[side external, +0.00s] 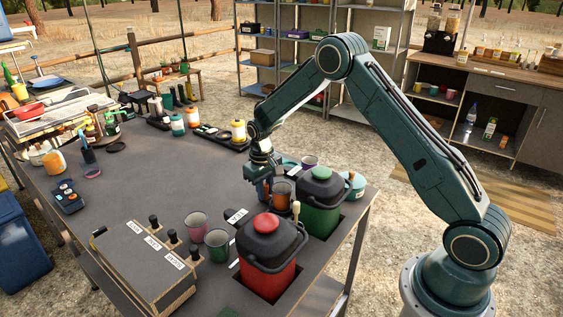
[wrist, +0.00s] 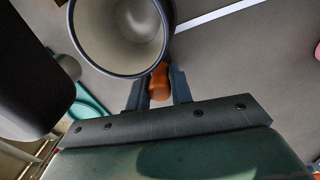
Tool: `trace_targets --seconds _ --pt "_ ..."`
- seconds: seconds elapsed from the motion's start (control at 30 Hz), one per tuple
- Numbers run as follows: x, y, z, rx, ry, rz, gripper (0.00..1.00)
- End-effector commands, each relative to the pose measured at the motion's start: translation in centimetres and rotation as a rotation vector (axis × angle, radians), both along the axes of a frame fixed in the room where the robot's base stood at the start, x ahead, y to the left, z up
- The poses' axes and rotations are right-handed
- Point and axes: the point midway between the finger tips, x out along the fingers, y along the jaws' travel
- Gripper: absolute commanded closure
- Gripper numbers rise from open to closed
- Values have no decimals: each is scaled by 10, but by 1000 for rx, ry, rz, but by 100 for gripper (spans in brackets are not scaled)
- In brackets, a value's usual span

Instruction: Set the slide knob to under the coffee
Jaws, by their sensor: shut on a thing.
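My gripper (side external: 262,180) is low over the right part of the dark table. In the wrist view its two fingers (wrist: 158,90) are shut on a small orange piece (wrist: 159,82). This piece sits against the rim of a round mug (wrist: 122,30) and looks like its handle. In the side view an orange-brown mug (side external: 283,191) stands right beside my gripper. A box (side external: 148,264) at the front has several white labels on its top and black knobs (side external: 173,237) along its right side.
A pink mug (side external: 196,227) and a green mug (side external: 217,245) stand between box and red jug. The table's middle (side external: 170,185) is clear.

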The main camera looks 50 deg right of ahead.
Motion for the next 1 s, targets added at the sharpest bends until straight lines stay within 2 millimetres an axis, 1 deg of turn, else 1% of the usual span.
trace_targets --seconds 0.03,0.13,0.23,0.47,0.5,0.57,0.6,1.0 --pt "1 -11 0 -3 -2 -6 100" --pt "0 -22 0 -3 -2 -4 100" --pt "0 -26 0 -3 -2 -3 100" --pt "0 -28 1 -5 -3 -7 100" --pt "0 -28 1 -6 -3 -7 76" --pt "0 -28 1 -6 -4 -8 64" --pt "0 -28 1 -6 -3 -7 57" --pt "0 -25 2 -1 -2 -2 56"
